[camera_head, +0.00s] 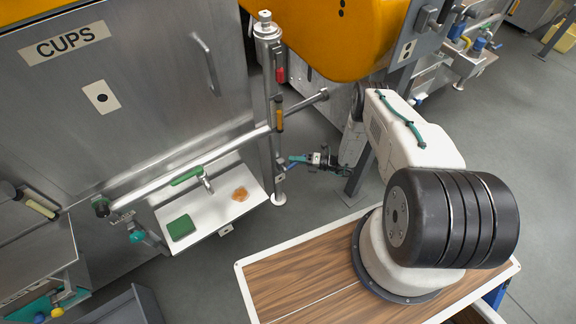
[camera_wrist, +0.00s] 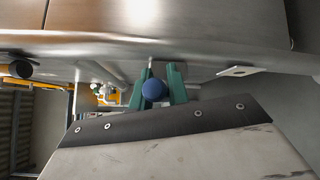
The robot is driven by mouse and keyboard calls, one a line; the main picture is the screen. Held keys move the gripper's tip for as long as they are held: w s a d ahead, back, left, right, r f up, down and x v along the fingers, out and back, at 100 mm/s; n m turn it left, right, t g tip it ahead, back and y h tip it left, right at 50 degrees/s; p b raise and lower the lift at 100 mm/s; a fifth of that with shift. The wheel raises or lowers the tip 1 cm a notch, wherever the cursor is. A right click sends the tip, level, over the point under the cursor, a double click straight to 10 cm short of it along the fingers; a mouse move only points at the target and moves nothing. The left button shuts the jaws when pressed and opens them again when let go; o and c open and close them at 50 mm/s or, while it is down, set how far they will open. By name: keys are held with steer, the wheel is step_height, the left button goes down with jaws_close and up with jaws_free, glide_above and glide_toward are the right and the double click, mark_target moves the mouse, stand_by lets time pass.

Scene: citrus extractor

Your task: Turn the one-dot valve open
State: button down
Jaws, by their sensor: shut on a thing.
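My gripper (camera_head: 293,161) is low beside the vertical steel post (camera_head: 265,150), right of the white shelf. In the wrist view its two teal fingers (camera_wrist: 158,88) are shut on a round blue knob (camera_wrist: 153,90). The knob sits between the fingers, in front of a steel pipe (camera_wrist: 115,75). The knob's stem and the valve body are mostly hidden. A small white tag (camera_wrist: 238,71) with a dark mark is right of the knob; I cannot clearly read its dots. A plate with one dot (camera_head: 101,97) is on the steel panel under the CUPS sign.
The white shelf (camera_head: 226,214) bears a green-handled tap (camera_head: 187,175), a green block (camera_head: 181,227) and an orange piece (camera_head: 240,193). A wooden table (camera_head: 290,290) is in front.

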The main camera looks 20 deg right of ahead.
steer(key=c, duration=1.4)
jaws_free()
steer(key=shift+w, duration=0.15)
steer(key=shift+o, duration=0.3)
steer(key=shift+a, duration=0.3)
steer(key=shift+d, duration=0.1)
steer(key=v, duration=0.7)
steer(key=shift+s+d, duration=0.25)
steer(key=shift+d, duration=0.05)
